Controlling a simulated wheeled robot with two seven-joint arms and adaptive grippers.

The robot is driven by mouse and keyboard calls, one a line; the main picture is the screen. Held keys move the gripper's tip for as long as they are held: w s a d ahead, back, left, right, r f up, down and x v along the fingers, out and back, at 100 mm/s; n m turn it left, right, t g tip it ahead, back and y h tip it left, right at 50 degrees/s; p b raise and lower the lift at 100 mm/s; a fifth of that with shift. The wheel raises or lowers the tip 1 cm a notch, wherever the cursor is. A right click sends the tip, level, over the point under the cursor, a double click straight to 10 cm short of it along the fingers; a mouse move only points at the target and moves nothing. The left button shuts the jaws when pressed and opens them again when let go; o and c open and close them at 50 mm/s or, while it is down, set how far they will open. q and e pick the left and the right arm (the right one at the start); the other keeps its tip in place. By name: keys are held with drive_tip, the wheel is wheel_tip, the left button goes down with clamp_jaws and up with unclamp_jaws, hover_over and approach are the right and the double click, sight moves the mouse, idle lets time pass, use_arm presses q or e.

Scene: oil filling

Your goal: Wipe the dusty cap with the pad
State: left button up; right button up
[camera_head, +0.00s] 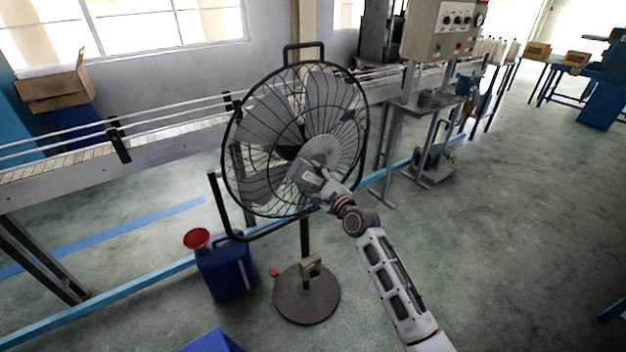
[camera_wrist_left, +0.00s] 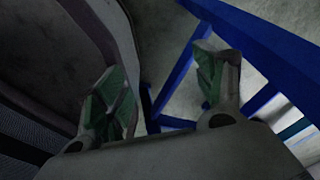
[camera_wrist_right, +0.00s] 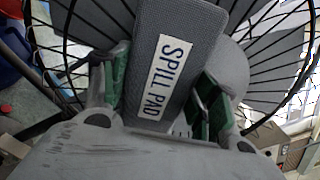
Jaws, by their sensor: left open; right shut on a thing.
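The round grey cap (camera_head: 322,149) sits at the centre of the black wire guard of a standing fan (camera_head: 262,192). It also shows in the right wrist view (camera_wrist_right: 232,72), partly hidden behind the pad. The dark grey pad (camera_wrist_right: 180,38), labelled "SPILL PAD", is held between the fingers of my right gripper (camera_wrist_right: 160,82). In the head view the pad (camera_head: 304,172) is at the lower left of the cap, overlapping its edge; I cannot tell whether they touch. My left gripper (camera_wrist_left: 165,92) is open and empty, outside the head view.
A blue jug (camera_head: 228,270) with a red funnel (camera_head: 197,239) stands on the floor left of the fan's round base (camera_head: 306,295). A small red cap (camera_head: 273,272) lies between them. A conveyor (camera_head: 60,175) runs behind the fan.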

sight(321, 176)
use_arm(q)
drive_tip(key=shift+w, duration=0.15)
use_arm(e)
drive_tip(key=shift+w, duration=0.1)
drive_tip(key=shift+a, duration=0.1)
use_arm(q)
drive_tip(key=shift+s+f, duration=0.1)
drive_tip(key=shift+s, duration=0.95)
use_arm(e)
drive_tip(key=shift+w+a, duration=0.2)
drive_tip(key=shift+w, duration=0.1)
use_arm(q)
drive_tip(key=shift+w, duration=0.2)
use_arm(e)
drive_tip(key=shift+w, duration=0.1)
drive_tip(key=shift+w+d, duration=0.15)
drive_tip(key=shift+w+d+b, duration=0.3)
drive_tip(key=shift+d+b, duration=0.05)
drive_tip(key=shift+d, duration=0.15)
drive_tip(key=shift+w+d+b, duration=0.3)
drive_tip(key=shift+d, duration=0.2)
use_arm(q)
drive_tip(key=shift+w+d+f, duration=0.6)
drive_tip(key=shift+d+f, duration=0.05)
drive_tip(key=shift+f, duration=0.1)
use_arm(e)
drive_tip(key=shift+w+d, duration=0.25)
drive_tip(key=shift+d, duration=0.25)
